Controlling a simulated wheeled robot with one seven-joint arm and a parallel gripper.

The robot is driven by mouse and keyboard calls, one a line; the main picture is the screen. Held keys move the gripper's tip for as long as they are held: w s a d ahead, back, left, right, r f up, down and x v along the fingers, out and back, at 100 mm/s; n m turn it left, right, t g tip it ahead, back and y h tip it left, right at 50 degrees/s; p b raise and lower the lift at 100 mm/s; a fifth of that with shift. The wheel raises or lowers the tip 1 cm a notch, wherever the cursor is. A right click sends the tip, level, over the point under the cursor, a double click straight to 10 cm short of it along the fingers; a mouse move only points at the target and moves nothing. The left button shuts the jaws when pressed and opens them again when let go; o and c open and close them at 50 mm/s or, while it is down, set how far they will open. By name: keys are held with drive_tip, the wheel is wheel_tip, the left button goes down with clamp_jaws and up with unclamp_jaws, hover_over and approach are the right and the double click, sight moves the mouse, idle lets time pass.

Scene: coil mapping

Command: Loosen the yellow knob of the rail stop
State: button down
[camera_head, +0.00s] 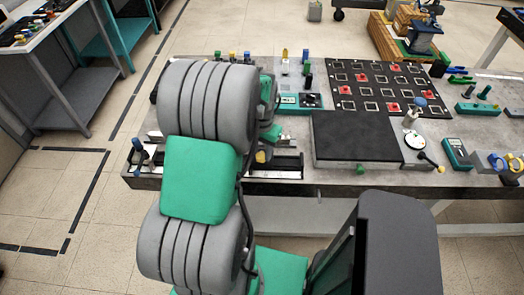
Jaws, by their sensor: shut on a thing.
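The yellow knob (262,156) shows just right of my arm, low over the dark rail (285,165) along the bench's front edge. The rail stop's body is mostly hidden behind my arm. My gripper (264,149) is largely hidden by my grey and green arm links; a small dark part of it shows right at the knob. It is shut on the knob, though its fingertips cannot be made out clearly.
The grey bench (190,65) holds a black flat plate (355,137) right of the rail, a board with red pieces (380,88) behind it, and a dial gauge stand (412,120).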

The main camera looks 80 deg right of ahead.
sight(261, 154)
drive_tip(key=c, duration=1)
unclamp_jaws()
wheel_tip(261, 154, up, 8)
drive_tip(key=shift+f+b, duration=0.1)
drive_tip(key=shift+b, duration=0.55)
